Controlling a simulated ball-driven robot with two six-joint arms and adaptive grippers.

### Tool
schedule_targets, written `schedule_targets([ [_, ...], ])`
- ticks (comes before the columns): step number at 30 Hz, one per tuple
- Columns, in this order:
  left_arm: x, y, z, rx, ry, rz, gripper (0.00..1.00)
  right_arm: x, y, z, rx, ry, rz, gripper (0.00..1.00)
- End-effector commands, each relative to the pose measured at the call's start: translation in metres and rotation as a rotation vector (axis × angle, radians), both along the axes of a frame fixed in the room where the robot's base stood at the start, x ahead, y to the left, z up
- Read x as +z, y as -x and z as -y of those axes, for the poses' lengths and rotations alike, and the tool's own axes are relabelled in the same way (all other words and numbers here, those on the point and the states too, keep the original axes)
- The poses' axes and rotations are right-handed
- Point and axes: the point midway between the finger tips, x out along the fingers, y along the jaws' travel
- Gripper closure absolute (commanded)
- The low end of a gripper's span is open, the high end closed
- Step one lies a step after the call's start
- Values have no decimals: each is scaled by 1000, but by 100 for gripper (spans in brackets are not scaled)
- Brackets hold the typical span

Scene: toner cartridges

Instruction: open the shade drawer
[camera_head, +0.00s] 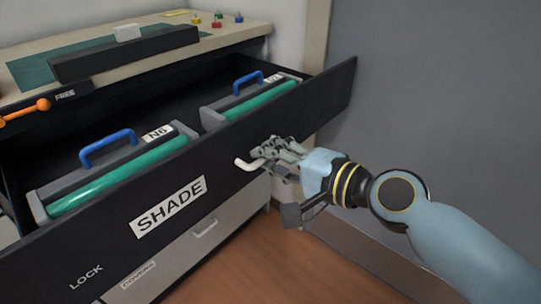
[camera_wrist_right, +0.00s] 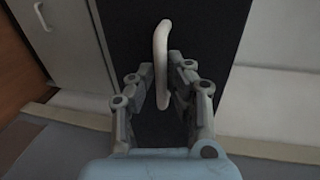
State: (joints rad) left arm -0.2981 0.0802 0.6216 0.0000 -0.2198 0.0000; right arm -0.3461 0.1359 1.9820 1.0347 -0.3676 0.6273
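The shade drawer (camera_head: 95,252), a dark front with a white SHADE label (camera_head: 168,207), stands pulled far out of the cabinet, its inside showing. Its pale bar handle (camera_head: 244,165) is on the front, right of the label. My right gripper (camera_head: 268,150) is at this handle. In the right wrist view the handle (camera_wrist_right: 161,50) lies between the two fingers of my right gripper (camera_wrist_right: 162,78), which close in on it from both sides. Part of the handle is hidden by the fingers in the head view. My left gripper is not in view.
Toner cartridges with blue handles (camera_head: 107,146) lie in the drawer. An orange lever (camera_head: 25,112) is at the far left by a FREE label. A lighter drawer with its own handle (camera_head: 205,228) is below. Wooden floor (camera_head: 270,260) is clear; a grey wall (camera_head: 440,90) is right.

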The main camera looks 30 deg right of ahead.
Motion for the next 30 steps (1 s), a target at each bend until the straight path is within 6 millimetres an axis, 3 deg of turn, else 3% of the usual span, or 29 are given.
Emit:
schedule_targets([
  [1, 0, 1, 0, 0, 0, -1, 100, 0, 0, 0, 0, 0, 0, 76],
  [3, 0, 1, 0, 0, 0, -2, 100, 0, 0, 0, 0, 0, 1, 67],
  [14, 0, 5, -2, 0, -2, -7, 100, 2, 6, 2, 0, 1, 0, 67],
  [27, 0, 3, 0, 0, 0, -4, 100, 20, 92, 33, 5, 4, -4, 67],
  [30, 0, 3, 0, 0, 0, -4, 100, 23, 101, 36, 2, 0, 1, 67],
])
